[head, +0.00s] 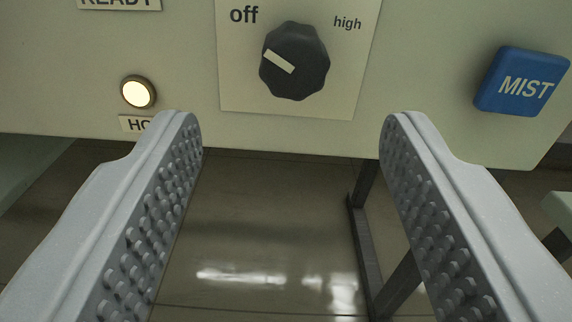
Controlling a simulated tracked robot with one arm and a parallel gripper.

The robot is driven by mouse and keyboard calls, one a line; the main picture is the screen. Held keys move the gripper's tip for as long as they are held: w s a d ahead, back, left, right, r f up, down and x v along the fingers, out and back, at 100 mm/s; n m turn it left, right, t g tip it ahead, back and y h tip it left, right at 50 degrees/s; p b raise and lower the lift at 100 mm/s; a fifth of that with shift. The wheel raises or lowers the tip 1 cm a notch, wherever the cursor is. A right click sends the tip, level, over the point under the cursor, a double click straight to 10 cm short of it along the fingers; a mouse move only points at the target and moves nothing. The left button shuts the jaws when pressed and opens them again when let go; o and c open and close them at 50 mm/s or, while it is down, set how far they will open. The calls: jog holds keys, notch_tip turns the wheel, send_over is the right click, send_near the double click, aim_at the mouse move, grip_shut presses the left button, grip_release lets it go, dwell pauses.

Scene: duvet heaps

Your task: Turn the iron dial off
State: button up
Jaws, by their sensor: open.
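The iron dial (296,66) is a black scalloped knob with a white pointer mark on its plate (240,98), in the upper middle of the head view. The plate reads "off" at upper left and "high" at upper right. The pointer mark sits on the knob's left side, its outer end aimed left and slightly up, roughly below "off". My gripper (291,135) is open and empty, with one studded grey finger on each side. The fingertips show below the dial in the picture, left and right of it, and apart from it.
A lit round lamp (138,92) is left of the dial, above a label partly hidden by my left finger. A blue "MIST" button (521,81) is at the right. A cut-off "READY" label (119,3) is at top left. Below the panel are floor and dark metal legs (367,250).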

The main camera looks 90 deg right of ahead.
jog(key=a, duration=0.5)
jog(key=shift+s+a, duration=0.2)
jog(key=shift+a, duration=0.2)
